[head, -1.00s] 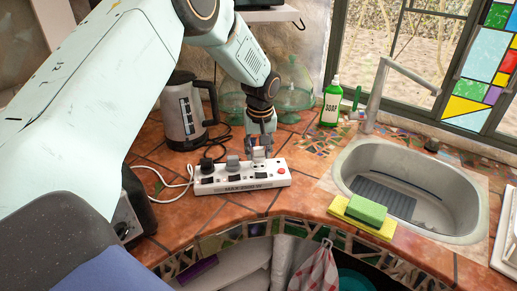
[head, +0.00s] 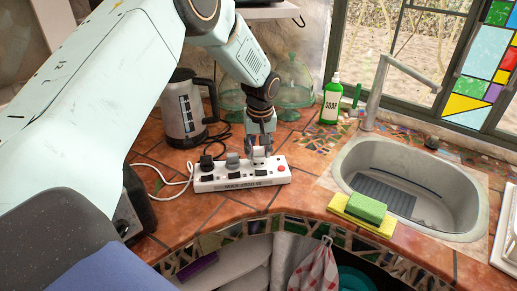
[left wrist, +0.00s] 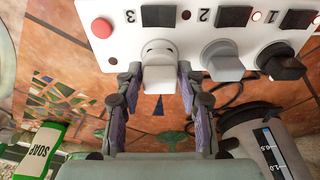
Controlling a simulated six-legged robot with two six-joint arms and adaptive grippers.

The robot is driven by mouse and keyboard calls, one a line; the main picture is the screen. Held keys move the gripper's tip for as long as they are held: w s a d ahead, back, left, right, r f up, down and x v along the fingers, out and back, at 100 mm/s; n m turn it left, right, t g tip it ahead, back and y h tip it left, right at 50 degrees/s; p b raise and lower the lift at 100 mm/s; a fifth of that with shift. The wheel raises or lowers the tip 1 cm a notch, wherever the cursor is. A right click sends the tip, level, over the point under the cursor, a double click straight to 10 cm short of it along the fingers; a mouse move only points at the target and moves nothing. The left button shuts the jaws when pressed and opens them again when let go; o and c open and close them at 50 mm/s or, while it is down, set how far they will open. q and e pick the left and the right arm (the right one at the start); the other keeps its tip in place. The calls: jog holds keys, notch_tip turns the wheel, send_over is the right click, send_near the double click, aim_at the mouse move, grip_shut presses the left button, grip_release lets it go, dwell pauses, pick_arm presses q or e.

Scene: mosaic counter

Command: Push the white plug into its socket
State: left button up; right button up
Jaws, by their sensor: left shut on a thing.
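The white plug (left wrist: 160,62) is between the fingers of my left gripper (left wrist: 160,88), below the switch marked 3 in the left wrist view. My left gripper (head: 259,156) is shut on it, over the right part of the white power strip (head: 240,183). The plug is against or very near the strip's face (left wrist: 190,38); its prongs and socket are hidden, so I cannot tell how deep it sits. A grey plug (left wrist: 222,60) and a black plug (left wrist: 283,62) stand beside it in the strip. My right gripper is not in view.
A kettle (head: 184,112) stands behind the strip to the left. Glass domes (head: 294,85) and a green soap bottle (head: 330,103) stand behind to the right. The sponges (head: 366,208) lie by the sink (head: 440,222). A white cable (head: 160,168) runs left.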

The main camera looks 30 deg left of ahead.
aim_at(259, 158)
pick_arm(q)
jog(key=shift+f, duration=0.7)
dwell(0.4)
jog(key=o, duration=1.1)
jog(key=shift+o, duration=0.2)
notch_tip(259, 158, up, 12)
jog(key=s+d, duration=0.1)
jog(key=shift+s, duration=0.2)
jog(key=shift+d, duration=0.15)
